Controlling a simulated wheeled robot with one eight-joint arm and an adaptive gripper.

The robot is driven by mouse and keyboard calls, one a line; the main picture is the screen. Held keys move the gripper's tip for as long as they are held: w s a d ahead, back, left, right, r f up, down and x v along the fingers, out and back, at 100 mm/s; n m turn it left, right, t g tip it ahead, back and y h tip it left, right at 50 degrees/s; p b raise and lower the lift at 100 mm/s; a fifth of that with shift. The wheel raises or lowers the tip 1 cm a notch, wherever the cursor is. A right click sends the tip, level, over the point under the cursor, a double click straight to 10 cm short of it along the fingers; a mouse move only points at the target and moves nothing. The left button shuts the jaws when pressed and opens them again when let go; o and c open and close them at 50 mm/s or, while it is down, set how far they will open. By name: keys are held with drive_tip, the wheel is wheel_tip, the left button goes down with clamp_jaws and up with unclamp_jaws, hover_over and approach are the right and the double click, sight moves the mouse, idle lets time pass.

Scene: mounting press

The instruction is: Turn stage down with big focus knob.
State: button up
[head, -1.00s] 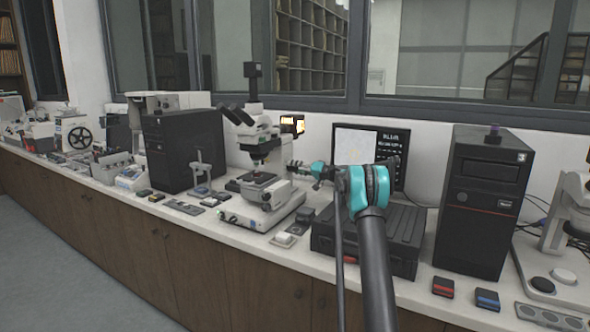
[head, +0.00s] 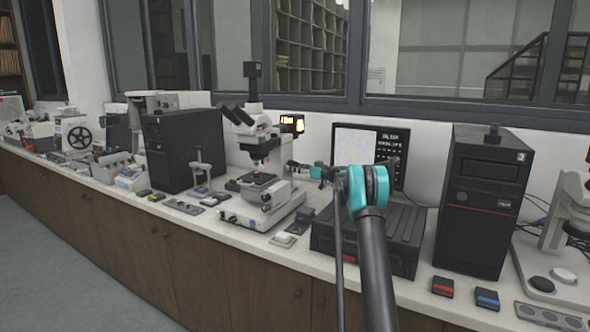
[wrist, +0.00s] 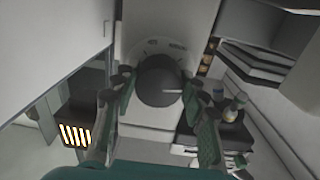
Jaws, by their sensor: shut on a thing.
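The microscope (head: 262,135) stands on the bench left of my arm, with its dark stage (head: 255,181) below the objectives. In the wrist view a round dark knob (wrist: 157,88) with a white line mark sits on the pale microscope body. My gripper (wrist: 159,77) has one finger on each side of this knob and is shut on it. In the head view my gripper (head: 293,164) reaches the microscope's right side; the knob it holds cannot be made out there.
Black towers stand at left (head: 186,148) and right (head: 484,200). Small boxes lie along the bench's front.

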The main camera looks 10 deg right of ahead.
drive_tip(key=shift+f+n, duration=0.15)
drive_tip(key=shift+n, duration=0.45)
drive_tip(key=o, duration=1.2)
drive_tip(key=shift+c, duration=0.2)
drive_tip(key=shift+d, duration=0.1)
drive_tip(key=v, duration=1.2)
